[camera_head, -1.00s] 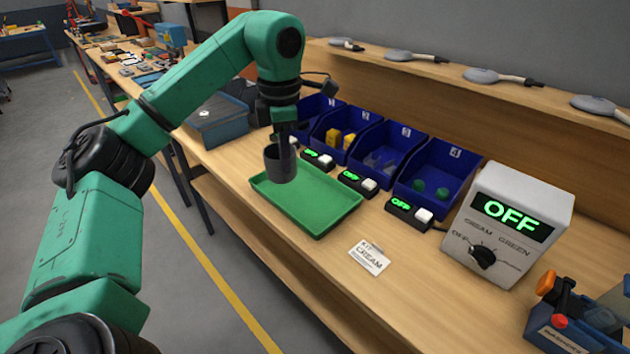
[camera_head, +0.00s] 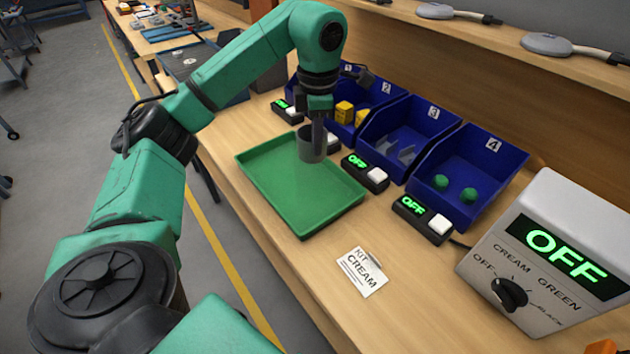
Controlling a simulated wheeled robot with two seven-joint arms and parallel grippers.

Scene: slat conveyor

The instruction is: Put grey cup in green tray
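The grey cup (camera_head: 306,146) is upright at the far side of the green tray (camera_head: 262,196), overlapping the tray's back edge in the picture. I cannot tell whether its base touches the tray or hangs just above it. My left gripper (camera_head: 318,132) comes down from above and is shut on the cup's wall; the finger hides part of the cup. The green tray lies flat on the wooden bench, and its visible floor is otherwise empty. My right gripper is out of view.
Blue bins stand behind the tray; bin 4 (camera_head: 490,160) holds green pieces. Small black boxes with OFF displays (camera_head: 365,172) sit before them. A white control box (camera_head: 560,240) stands at right. A KIT CREAM card (camera_head: 361,273) lies in front of the tray.

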